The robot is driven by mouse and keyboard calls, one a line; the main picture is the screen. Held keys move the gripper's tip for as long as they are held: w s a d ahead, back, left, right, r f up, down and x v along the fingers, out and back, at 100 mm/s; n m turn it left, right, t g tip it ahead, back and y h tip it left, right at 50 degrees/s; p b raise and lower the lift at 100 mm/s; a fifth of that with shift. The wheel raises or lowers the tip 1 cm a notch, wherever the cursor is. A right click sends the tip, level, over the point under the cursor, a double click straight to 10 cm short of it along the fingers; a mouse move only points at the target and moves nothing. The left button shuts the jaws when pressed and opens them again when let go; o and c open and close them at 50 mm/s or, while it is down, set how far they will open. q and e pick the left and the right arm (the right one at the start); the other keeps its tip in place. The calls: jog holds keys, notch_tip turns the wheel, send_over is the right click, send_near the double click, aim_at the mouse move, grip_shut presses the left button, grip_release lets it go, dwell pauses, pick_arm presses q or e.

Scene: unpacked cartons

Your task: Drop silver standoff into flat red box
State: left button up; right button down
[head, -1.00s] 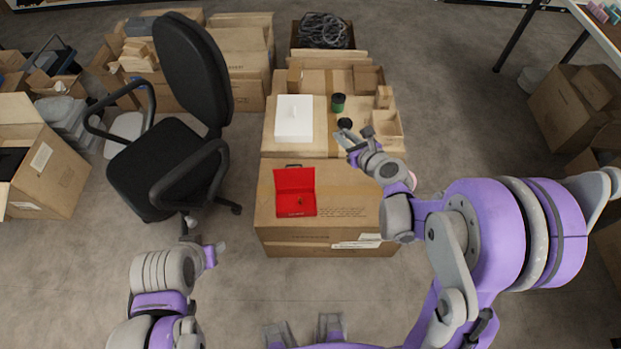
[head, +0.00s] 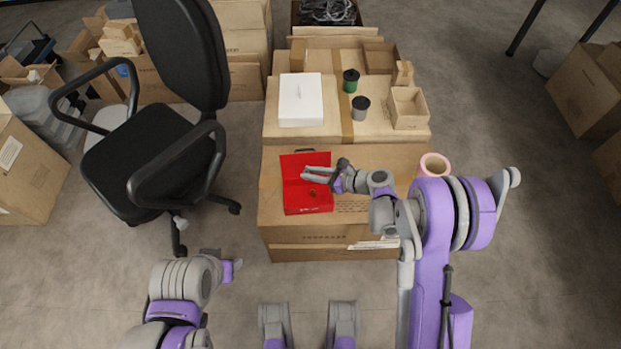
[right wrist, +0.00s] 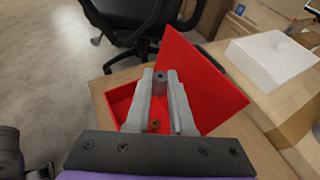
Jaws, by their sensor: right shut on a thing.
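The flat red box (head: 308,205) lies open on the front carton, with its lid raised at the back. It also shows in the right wrist view (right wrist: 118,103). My right gripper (head: 304,173) is over the red box, in front of its lid. In the right wrist view its fingers (right wrist: 160,82) are shut on a small grey cylinder, the silver standoff (right wrist: 160,76), held between the tips. A small brown piece (right wrist: 154,126) shows inside the box. My left gripper (head: 233,268) is low at the left, away from the box; its jaws cannot be made out.
A black office chair (head: 150,150) stands at left.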

jog(key=shift+a+f, duration=0.15)
jog(key=shift+f, duration=0.35)
jog(key=shift+f+b, duration=1.45)
jog(key=shift+f, duration=1.25)
jog(key=c, duration=0.7)
grip_release()
jog(key=shift+r, duration=0.1)
jog(key=p+v, duration=0.1)
jog(key=v, duration=1)
jog(key=shift+p, duration=0.35)
